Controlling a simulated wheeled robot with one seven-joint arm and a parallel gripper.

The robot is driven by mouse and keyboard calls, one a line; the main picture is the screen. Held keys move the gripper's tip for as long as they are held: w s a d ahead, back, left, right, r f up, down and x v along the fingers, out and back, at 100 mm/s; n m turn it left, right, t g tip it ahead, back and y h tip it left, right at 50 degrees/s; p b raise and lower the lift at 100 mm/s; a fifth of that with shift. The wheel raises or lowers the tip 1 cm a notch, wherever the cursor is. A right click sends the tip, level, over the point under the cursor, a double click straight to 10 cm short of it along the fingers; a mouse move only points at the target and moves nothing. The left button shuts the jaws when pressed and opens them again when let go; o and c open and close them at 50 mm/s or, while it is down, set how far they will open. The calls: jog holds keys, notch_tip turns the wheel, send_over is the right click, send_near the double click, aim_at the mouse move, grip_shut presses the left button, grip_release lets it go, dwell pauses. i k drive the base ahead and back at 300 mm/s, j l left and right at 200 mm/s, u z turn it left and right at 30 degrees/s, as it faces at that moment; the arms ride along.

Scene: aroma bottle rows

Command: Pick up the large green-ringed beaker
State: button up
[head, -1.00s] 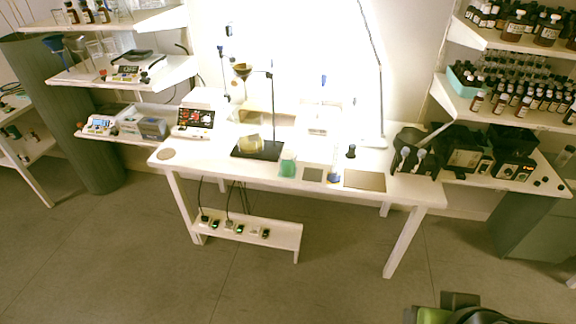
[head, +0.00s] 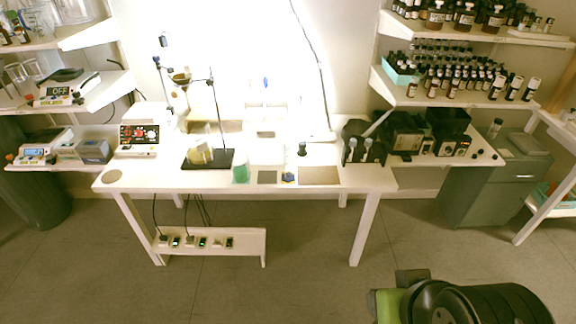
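A green-tinted beaker (head: 241,173) stands upright near the front edge of the white table (head: 150,180), just right of a black stand base. It is too small to tell whether its green is a ring or its contents. Other clear glass beakers (head: 22,73) stand on the left shelves; no green ring can be made out on them. Black and green parts of my own arm show at the bottom right, well in front of the table. My gripper's fingers cannot be made out there.
A lab stand (head: 222,158) holds glassware beside the green beaker. Bottles (head: 465,18) crowd the right shelves. The grey floor (head: 310,250) before the table is clear.

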aim_at(240, 164)
jog(key=i+j+u, duration=0.2)
jog(key=i+u, duration=1.1)
jog(key=i+l+u, duration=0.3)
jog(key=i+u, duration=0.15)
